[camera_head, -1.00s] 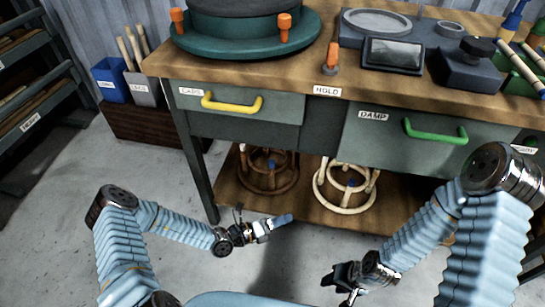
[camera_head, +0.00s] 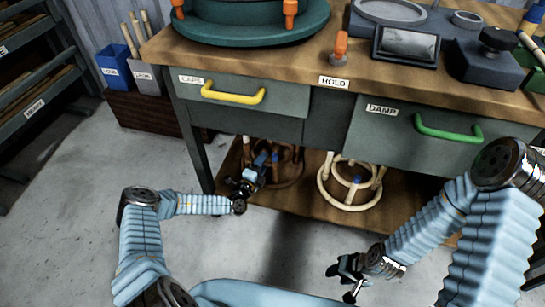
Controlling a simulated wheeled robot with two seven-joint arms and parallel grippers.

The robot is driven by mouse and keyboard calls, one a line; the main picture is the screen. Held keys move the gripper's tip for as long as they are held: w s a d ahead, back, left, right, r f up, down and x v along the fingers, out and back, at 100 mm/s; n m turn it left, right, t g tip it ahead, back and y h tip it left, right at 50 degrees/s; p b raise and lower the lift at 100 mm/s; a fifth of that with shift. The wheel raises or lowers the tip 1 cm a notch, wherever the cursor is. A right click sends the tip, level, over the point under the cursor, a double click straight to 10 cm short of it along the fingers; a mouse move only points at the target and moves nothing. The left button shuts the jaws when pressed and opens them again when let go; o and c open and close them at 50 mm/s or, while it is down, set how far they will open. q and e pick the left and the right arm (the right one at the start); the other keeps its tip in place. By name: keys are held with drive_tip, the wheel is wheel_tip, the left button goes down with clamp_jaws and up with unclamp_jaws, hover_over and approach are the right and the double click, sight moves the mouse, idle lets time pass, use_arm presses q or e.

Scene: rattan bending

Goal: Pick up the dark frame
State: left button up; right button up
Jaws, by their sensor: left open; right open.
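The dark frame (camera_head: 292,171) is a brown round rattan frame on the lower shelf of the workbench, left of a pale one. My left gripper (camera_head: 262,166) is open and in front of the dark frame's left part, hiding much of it. I cannot tell whether it touches the frame. My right gripper (camera_head: 340,279) is open and empty, low over the floor in front of the bench.
A pale rattan frame (camera_head: 335,199) stands right of the dark one on the lower shelf (camera_head: 289,203). Above hang drawers with a yellow handle (camera_head: 233,95) and a green handle (camera_head: 447,132). A bench leg (camera_head: 197,150) stands at the left. The floor in front is clear.

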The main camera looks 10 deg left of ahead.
use_arm(q)
drive_tip(key=x, duration=0.3)
drive_tip(key=shift+w+d+f, duration=0.1)
drive_tip(key=shift+w+f, duration=0.1)
drive_tip(key=shift+w, duration=0.1)
drive_tip(key=shift+c, duration=0.3)
clamp_jaws()
idle(0.5)
drive_tip(key=shift+r, duration=0.1)
